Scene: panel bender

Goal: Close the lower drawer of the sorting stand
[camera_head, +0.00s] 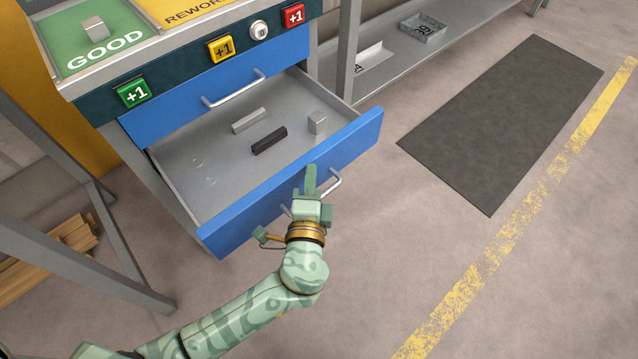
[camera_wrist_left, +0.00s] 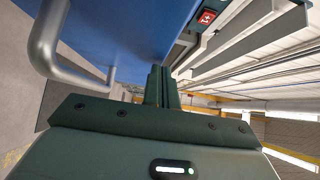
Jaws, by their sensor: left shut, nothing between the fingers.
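The lower drawer (camera_head: 225,228) of the sorting stand is pulled well out, with its blue front facing me and its grey tray showing. The upper blue drawer (camera_head: 165,115) above it is shut. My left gripper (camera_head: 310,180) is shut and empty, its fingers at the lower drawer's blue front beside the bar handle (camera_head: 334,184). In the left wrist view the shut fingers (camera_wrist_left: 162,85) point along the blue front, with the handle (camera_wrist_left: 60,50) to their left. I cannot tell whether the fingertips touch the front. My right gripper is not in view.
A dark block (camera_head: 269,140) and two grey pieces lie in the open drawer. A grey table frame (camera_head: 80,260) stands at the left over wooden planks (camera_head: 50,265). A dark mat (camera_head: 500,120) lies on the clear floor at right.

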